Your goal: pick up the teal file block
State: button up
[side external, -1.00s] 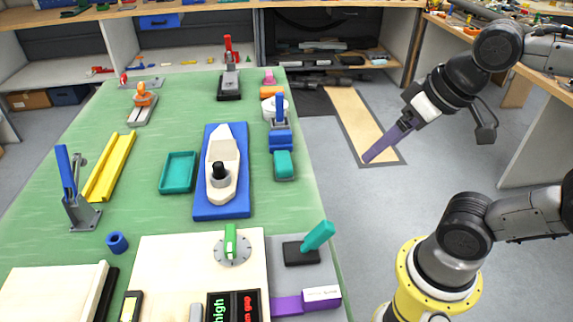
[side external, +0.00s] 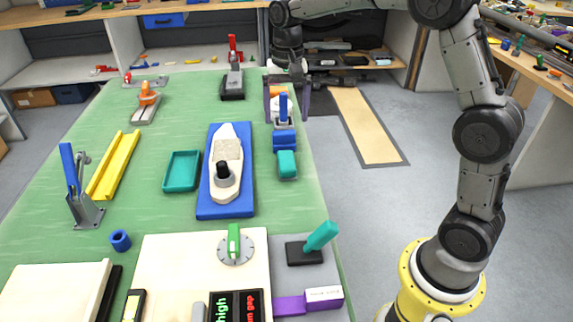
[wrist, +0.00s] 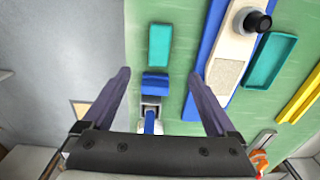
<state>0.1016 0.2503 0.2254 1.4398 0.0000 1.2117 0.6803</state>
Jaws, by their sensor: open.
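The teal block (side external: 287,165) lies near the right edge of the green table, right of the boat on its blue board. It also shows in the wrist view (wrist: 160,45), at the top centre. A blue block (side external: 284,140) lies just behind it, close to a clamp with an upright blue handle (side external: 283,105). My gripper (side external: 287,110) is open and empty, fingers pointing down, around or above the clamp area. In the wrist view, the fingertips (wrist: 160,76) spread either side of the blue block, with the teal block ahead of them. Their exact height is unclear.
The boat's blue board (side external: 225,210) and a teal tray (side external: 182,171) lie left of the teal block. A teal handle on a black base (side external: 321,236) stands nearer the front. The green surface between the teal block and that base is clear.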

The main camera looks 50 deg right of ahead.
send_over(287, 160)
jog(key=f, duration=0.9)
jog(key=shift+w+d+f, duration=0.1)
jog(key=shift+w+d, duration=0.05)
jog(key=shift+d, duration=0.05)
jog(key=shift+a+f, duration=0.15)
jog(key=shift+f, duration=2.5)
jog(key=shift+c, duration=0.3)
grip_shut()
